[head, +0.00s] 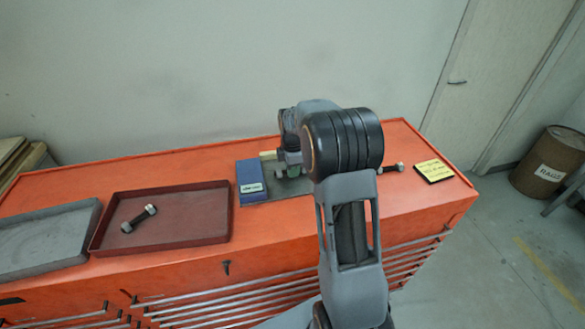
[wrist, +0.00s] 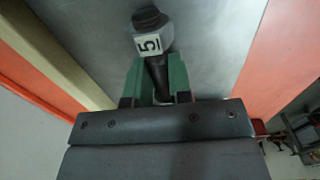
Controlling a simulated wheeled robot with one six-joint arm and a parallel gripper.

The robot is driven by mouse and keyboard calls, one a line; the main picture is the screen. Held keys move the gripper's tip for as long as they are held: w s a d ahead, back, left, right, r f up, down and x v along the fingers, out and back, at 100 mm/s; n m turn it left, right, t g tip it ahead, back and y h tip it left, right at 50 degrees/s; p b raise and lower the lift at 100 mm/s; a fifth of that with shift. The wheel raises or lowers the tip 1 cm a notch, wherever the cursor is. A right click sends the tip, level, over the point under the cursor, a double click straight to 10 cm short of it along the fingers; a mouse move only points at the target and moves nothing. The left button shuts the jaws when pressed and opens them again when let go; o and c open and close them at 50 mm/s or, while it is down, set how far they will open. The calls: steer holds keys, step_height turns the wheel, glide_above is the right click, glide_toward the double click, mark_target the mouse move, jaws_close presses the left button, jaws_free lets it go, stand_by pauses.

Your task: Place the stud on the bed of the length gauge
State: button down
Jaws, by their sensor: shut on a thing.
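My gripper (wrist: 157,82) is shut on a dark stud (wrist: 158,72) between its green fingers. In the wrist view, the stud's hex nut carries a white label with a "5". The length gauge's grey bed (wrist: 220,45) lies behind the stud; I cannot tell whether they touch. In the head view, the gauge has a blue block (head: 250,182) at the left of a dark grey bed (head: 268,194).
A dark red tray (head: 205,212) holds another stud (head: 139,218). A grey tray (head: 45,240) is left of it. Another stud (head: 391,168) and a yellow note (head: 433,169) lie on the right of the orange cabinet top (head: 405,140). A rag drum (head: 548,160) stands beyond.

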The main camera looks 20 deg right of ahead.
steer(key=shift+f, duration=0.1)
steer(key=c, duration=1)
jaws_free()
steer(key=shift+c, duration=0.2)
step_height(320, 180, up, 12)
steer(key=s+a+r+m+t, duration=0.25)
steer(key=s+a+m, duration=0.4)
steer(key=s, duration=0.35)
steer(key=s+a+f+m+t, duration=0.1)
steer(key=s+a+f+m, duration=0.1)
steer(key=s+m, duration=0.2)
steer(key=s+a+f+m+t, duration=0.1)
steer(key=s+a+f+m, duration=0.1)
steer(key=s+m, duration=0.3)
steer(key=shift+s+b, duration=0.4)
steer(key=shift+s, duration=1.1)
